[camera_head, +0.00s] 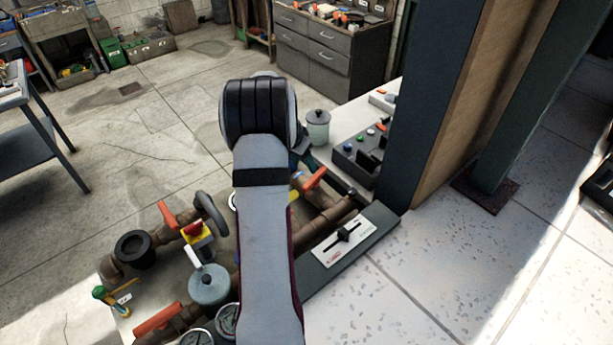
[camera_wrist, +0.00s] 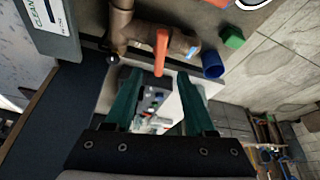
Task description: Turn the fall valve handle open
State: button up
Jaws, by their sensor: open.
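An orange lever handle (camera_wrist: 161,48) sits on a brown pipe fitting (camera_wrist: 140,35) in the wrist view. Its lower end appears between the tips of my gripper (camera_wrist: 158,76). The two teal fingers are apart, with a gap on both sides of the handle; I cannot tell how deep it lies between them. In the head view an orange handle (camera_head: 314,179) shows just right of my arm, close to a bit of teal finger. Most of my gripper is hidden there behind my arm. No label naming the fall valve is readable.
Other orange handles (camera_head: 158,320) and a yellow-and-red button box (camera_head: 197,232) stand on the pipework at left. A blue cap (camera_wrist: 212,64) is near the handle.

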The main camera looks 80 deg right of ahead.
aim_at(312, 180)
jog(key=x, duration=1)
jog(key=shift+f, duration=0.15)
grip_shut()
